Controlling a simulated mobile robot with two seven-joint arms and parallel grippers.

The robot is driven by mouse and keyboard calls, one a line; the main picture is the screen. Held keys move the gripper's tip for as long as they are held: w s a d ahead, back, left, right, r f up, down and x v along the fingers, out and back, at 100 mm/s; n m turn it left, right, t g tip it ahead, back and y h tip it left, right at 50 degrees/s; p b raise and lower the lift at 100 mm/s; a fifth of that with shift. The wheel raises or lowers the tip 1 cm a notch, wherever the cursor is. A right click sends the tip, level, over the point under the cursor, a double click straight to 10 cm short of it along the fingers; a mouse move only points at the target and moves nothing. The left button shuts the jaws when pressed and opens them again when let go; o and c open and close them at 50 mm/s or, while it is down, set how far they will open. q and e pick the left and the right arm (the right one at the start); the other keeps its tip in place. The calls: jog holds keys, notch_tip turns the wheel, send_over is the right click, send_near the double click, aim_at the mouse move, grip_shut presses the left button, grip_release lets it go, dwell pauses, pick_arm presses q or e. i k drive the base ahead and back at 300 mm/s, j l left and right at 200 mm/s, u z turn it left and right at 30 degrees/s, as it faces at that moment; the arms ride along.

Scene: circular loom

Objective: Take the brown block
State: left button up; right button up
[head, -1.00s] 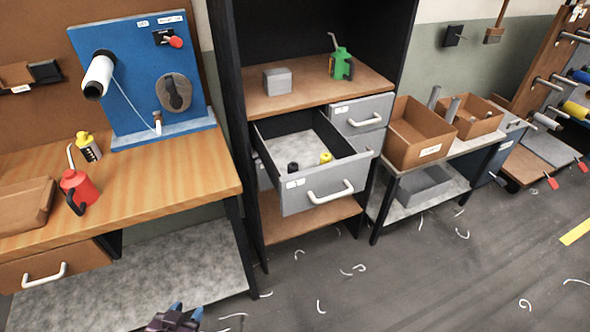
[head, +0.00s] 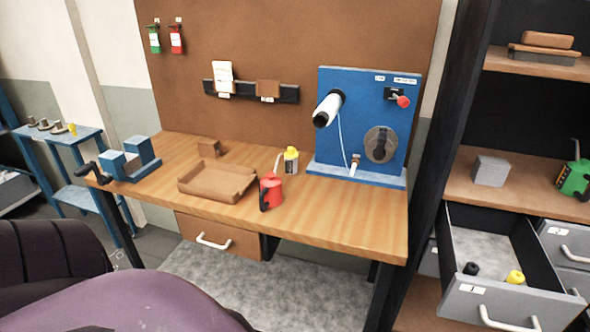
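A small brown block (head: 209,147) sits on the wooden workbench (head: 330,207), behind the brown tray (head: 218,180) and near the back board. Another small brown piece (head: 268,88) is on the dark strip on the back board. I cannot tell from the view alone which of these the task means. Neither of my grippers is in view. Purple and dark parts of my own body fill the lower left.
A red oil can (head: 270,190) and a yellow-capped bottle (head: 290,160) stand right of the tray. A blue vise (head: 130,160) is at the bench's left end. A blue winding panel (head: 365,120) stands at right. An open grey drawer (head: 510,303) juts out beside the bench.

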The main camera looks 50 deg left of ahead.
aim_at(206, 146)
jog(key=u, duration=2.1)
jog(key=i+j+z, duration=0.1)
jog(key=z, duration=0.35)
jog(key=j+z, duration=0.2)
jog(key=z, duration=0.3)
jog(key=j+z, duration=0.45)
jog(key=j, duration=0.4)
jog(key=j+z, duration=0.15)
jog(key=j, duration=0.75)
jog(key=k, duration=0.05)
